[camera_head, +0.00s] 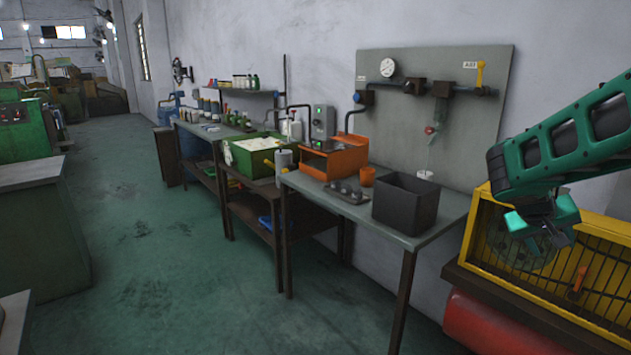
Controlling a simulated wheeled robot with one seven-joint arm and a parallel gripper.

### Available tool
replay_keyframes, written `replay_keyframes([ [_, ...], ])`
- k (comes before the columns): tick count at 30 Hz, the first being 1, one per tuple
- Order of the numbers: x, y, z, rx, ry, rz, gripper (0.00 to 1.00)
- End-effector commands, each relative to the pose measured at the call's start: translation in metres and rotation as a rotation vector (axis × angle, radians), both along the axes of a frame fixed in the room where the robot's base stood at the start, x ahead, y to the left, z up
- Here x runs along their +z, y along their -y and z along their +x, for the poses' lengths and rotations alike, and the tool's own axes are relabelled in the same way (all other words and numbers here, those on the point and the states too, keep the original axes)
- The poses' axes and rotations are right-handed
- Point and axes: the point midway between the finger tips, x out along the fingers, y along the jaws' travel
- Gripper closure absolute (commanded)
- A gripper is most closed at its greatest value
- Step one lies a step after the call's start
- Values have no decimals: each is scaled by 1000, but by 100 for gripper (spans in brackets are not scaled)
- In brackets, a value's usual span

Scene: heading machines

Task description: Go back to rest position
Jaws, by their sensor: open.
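My arm reaches in from the right edge, green and black. My gripper (541,222) hangs at its end, in front of the yellow barred guard. The fingers are small and dark in this view, and they appear apart with nothing between them. The gripper is to the right of the grey workbench and does not appear to touch anything.
A yellow barred cage (590,255) stands close behind my gripper, above a red tank (480,325). The green floor (170,270) at left centre is clear.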

Motion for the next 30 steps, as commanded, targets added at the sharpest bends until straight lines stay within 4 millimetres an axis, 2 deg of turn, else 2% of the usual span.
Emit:
replay_keyframes([
  [1,-5,2,-26,-34,-6,71,51],
  [5,-22,-12,-89,-104,-37,254,51],
  [8,-32,-30,-137,-149,-63,385,51],
  [12,-42,-64,-202,-199,-108,549,51],
  [15,-47,-90,-242,-224,-141,645,51],
  [18,-51,-112,-274,-242,-172,715,51],
  [21,-53,-129,-295,-250,-196,760,51],
  [24,-55,-138,-306,-254,-211,782,51],
  [30,-55,-140,-308,-254,-216,788,51],
])
